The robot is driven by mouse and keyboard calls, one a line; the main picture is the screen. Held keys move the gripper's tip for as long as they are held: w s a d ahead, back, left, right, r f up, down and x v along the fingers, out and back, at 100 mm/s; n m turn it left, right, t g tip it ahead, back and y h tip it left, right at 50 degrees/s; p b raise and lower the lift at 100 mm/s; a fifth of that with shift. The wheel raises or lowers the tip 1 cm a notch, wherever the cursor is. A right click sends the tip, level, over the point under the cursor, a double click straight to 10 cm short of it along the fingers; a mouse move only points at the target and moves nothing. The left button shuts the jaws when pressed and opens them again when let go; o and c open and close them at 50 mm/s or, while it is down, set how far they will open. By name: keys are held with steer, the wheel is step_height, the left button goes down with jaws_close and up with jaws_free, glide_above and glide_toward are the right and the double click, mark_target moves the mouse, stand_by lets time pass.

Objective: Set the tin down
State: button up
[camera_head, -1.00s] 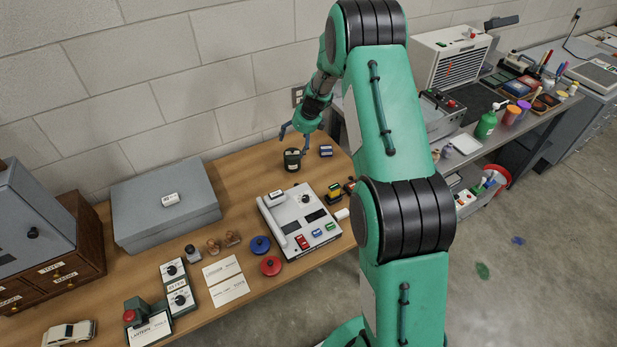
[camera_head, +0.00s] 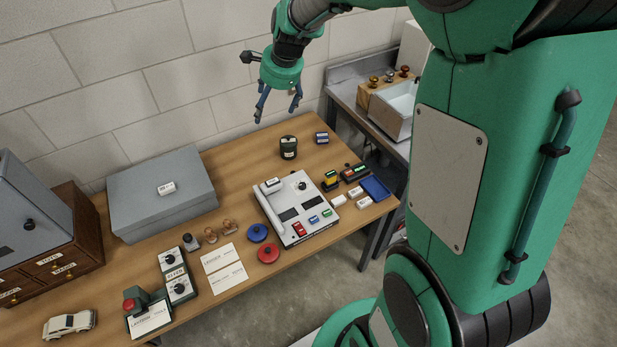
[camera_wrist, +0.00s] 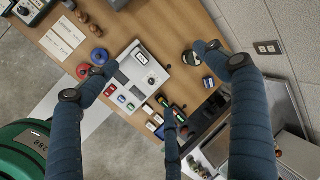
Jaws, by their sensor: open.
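The tin, a dark round can with a pale label (camera_head: 288,147), stands upright on the wooden table (camera_head: 245,157) towards its back right. It rests apart from my gripper. My gripper (camera_head: 277,112) is open and empty, raised above the back of the table, up and left of the tin in the head view. In the wrist view the tin (camera_wrist: 187,57) shows on the table beside the tip of one spread finger, with clear space inside the fingers.
A small blue-labelled block (camera_head: 321,137) stands right of the tin. A grey console (camera_head: 296,208) lies in front of it. A grey case (camera_head: 163,193) stands at the left back. Bare wood lies left of the tin. A block wall (camera_head: 200,70) rises behind.

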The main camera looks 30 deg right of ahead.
steer(key=s+a+r+n, duration=0.4)
steer(key=s+r+n, duration=0.15)
steer(key=s, duration=0.45)
steer(key=s+a+r+n, duration=0.1)
steer(key=s+n, duration=0.5)
steer(key=s, duration=0.7)
steer(key=s+a+r+n+t+h, duration=0.1)
steer(key=s+n, duration=0.5)
steer(key=s, duration=0.6)
steer(key=shift+s+a+r, duration=0.4)
steer(key=shift+a+r, duration=0.25)
steer(key=shift+a, duration=0.6)
steer(key=shift+f+b, duration=0.85)
steer(key=shift+b, duration=0.05)
